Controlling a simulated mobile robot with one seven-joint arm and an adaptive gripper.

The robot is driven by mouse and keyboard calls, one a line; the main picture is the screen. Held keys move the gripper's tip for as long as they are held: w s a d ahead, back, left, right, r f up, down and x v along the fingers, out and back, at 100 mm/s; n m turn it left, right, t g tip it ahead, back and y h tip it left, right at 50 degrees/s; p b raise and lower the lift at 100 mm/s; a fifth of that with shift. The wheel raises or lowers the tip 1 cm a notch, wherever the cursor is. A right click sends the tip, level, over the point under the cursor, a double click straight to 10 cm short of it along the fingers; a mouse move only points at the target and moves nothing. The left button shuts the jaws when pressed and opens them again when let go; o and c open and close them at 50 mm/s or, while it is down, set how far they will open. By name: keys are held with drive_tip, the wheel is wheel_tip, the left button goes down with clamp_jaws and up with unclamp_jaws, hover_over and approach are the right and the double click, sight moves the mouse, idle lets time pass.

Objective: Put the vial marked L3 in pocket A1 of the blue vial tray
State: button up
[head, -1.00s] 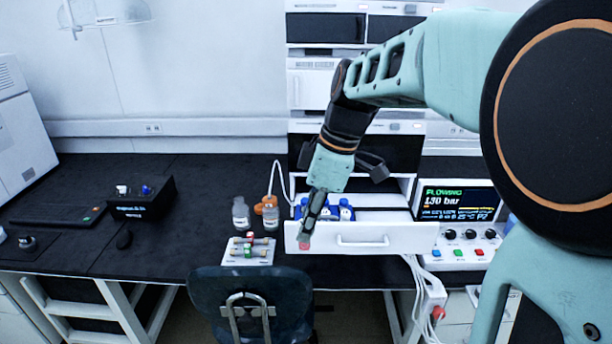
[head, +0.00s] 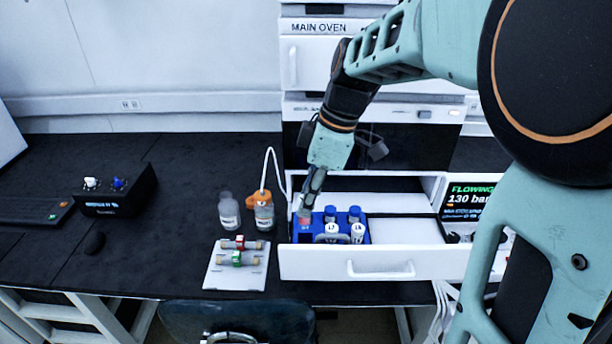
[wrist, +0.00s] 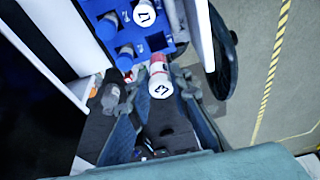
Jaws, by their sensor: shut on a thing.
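My gripper (head: 308,200) is shut on a vial with a red band or cap (head: 304,218). In the wrist view, the held vial (wrist: 159,76) sits between the fingertips (wrist: 160,88), its white end showing a mark too blurred to read surely. In the head view, the vial overlaps the left back part of the blue vial tray (head: 306,237); I cannot tell its height or whether it touches. The tray lies in the open drawer and holds several vials, some blue-capped (head: 354,213) and some with white marked tops (head: 358,231). The tray also shows in the wrist view (wrist: 100,8). Pocket A1's marking is not readable.
The open white drawer (head: 390,262) has bare room right of the tray. Two bottles (head: 229,210), one orange-capped with tubing (head: 263,209), stand left of it. A white plate with small fittings (head: 222,276) lies in front of them. A chair (head: 237,318) stands below.

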sight(308, 223)
drive_tip(key=shift+s+f+b, duration=0.15)
drive_tip(key=shift+f+b, duration=0.3)
drive_tip(key=shift+f, duration=0.3)
drive_tip(key=shift+f+b, duration=0.85)
drive_tip(key=shift+f, duration=0.45)
drive_tip(key=shift+d+f+b, duration=0.1)
drive_tip(key=shift+b, duration=0.2)
drive_tip(key=shift+f+b, duration=0.85)
drive_tip(key=shift+f, duration=0.2)
drive_tip(key=shift+f, duration=0.15)
drive_tip(key=shift+f+b, duration=0.4)
drive_tip(key=shift+b, duration=0.1)
drive_tip(key=o, duration=1)
drive_tip(key=shift+o, duration=0.5)
